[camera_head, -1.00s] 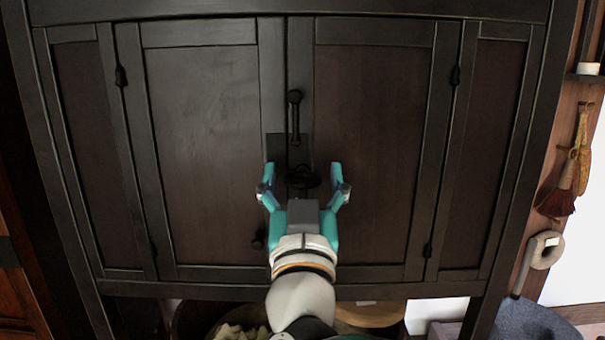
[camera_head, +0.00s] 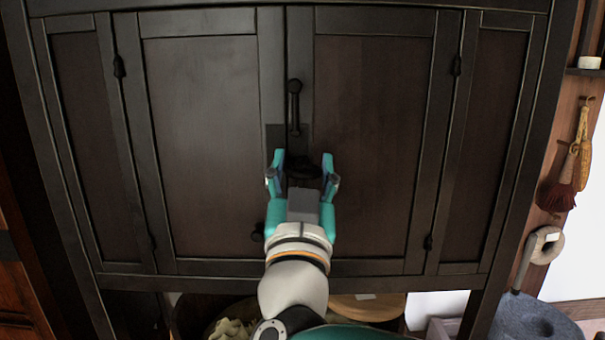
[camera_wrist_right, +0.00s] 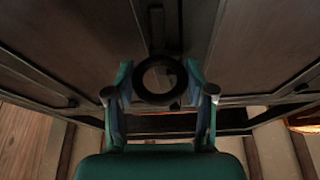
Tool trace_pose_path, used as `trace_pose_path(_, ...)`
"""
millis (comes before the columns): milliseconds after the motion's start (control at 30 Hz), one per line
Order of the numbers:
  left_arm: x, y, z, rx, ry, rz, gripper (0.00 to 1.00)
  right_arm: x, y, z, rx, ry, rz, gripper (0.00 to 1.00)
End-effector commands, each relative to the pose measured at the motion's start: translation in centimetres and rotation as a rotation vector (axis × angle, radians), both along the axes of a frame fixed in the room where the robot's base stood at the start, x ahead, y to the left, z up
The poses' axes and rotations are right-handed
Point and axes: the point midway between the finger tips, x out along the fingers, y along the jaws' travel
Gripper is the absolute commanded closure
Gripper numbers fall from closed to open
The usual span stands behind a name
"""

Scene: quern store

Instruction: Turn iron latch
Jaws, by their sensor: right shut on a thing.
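A dark iron latch (camera_head: 306,168) with a round ring-like grip sits on the dark cabinet's doors, just below the upright handle. In the right wrist view the latch (camera_wrist_right: 160,97) shows as a dark ring between the fingertips. My right gripper (camera_head: 304,172) comes up from below and its teal fingers are shut on the latch, one on each side. It also shows in the right wrist view (camera_wrist_right: 160,94). My left gripper is in neither view.
The dark wooden cabinet (camera_head: 200,130) fills most of the head view, its doors closed. An upright handle (camera_head: 295,105) is above the latch. A brush (camera_head: 562,190) hangs at the right. Round items stand below the cabinet.

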Motion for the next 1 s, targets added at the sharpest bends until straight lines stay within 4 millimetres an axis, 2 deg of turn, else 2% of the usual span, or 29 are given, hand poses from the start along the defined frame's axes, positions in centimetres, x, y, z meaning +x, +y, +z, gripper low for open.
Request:
trace_pose_path(400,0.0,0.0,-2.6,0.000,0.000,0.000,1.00,0.0,-0.1,-0.3,0.344,0.000,-0.001,0.81)
trace_pose_path(1000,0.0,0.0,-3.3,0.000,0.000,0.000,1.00,0.0,-0.4,-0.2,0.916,0.001,-0.004,0.81)
